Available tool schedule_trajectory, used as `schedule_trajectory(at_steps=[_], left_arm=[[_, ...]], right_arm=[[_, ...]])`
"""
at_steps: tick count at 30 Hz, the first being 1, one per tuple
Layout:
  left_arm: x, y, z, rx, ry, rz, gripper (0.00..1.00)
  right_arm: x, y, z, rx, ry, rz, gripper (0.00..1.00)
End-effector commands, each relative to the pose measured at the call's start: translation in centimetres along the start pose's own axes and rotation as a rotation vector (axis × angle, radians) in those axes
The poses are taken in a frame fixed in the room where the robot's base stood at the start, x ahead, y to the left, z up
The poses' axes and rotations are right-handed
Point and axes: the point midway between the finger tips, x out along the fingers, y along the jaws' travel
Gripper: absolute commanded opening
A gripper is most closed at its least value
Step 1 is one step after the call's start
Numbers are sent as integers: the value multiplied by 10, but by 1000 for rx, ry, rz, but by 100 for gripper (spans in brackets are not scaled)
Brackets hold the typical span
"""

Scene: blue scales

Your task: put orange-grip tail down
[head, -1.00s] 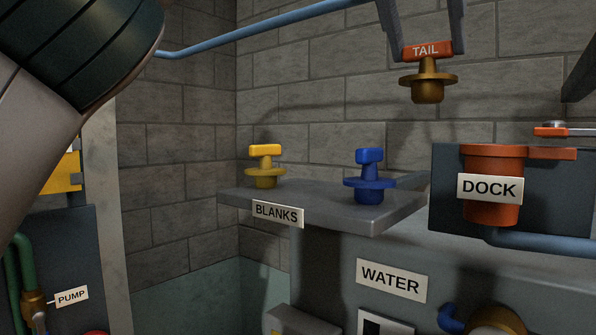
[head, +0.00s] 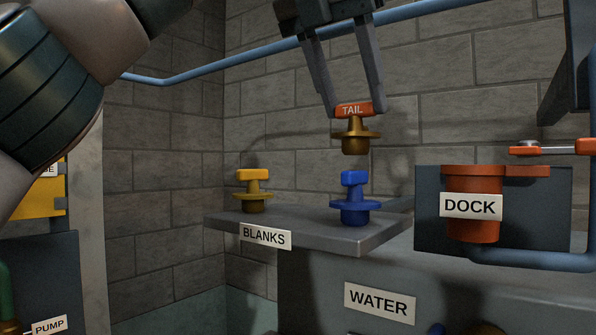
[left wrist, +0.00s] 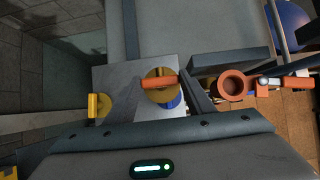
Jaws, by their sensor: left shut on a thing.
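The orange-grip tail (head: 356,133) has an orange handle marked TAIL over a round brass flange and plug. My left gripper (head: 354,110) is shut on its orange handle and holds it upright in the air, above the blanks shelf (head: 300,232). In the head view it appears just above the blue-grip blank (head: 354,205), with a gap between them. In the left wrist view the tail (left wrist: 160,84) hides most of the blue blank. My right gripper is not in view.
A yellow-grip blank (head: 253,192) stands on the shelf's left part. The orange dock cup (head: 473,225), open at the top with a lever (head: 540,150) above it, is right of the shelf. A blue pipe (head: 200,72) runs along the wall behind.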

Motion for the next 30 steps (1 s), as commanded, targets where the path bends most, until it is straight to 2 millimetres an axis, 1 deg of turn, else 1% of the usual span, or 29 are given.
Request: schedule_trajectory(at_steps=[1,7,9,13,15,18,30], left_arm=[[5,12,-5,-2,0,-1,0],[18,49,-23,-2,0,-1,0],[23,61,-29,-2,-1,-1,0],[30,78,-37,-2,-1,-1,0],[33,83,-40,-1,-2,-1,0],[36,81,-42,0,-2,0,0],[39,82,-43,-1,-1,0,0]], right_arm=[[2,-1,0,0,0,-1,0],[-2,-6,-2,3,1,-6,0],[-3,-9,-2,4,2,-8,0],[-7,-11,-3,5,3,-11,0],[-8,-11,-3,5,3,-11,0],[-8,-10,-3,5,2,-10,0],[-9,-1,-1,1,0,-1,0]])
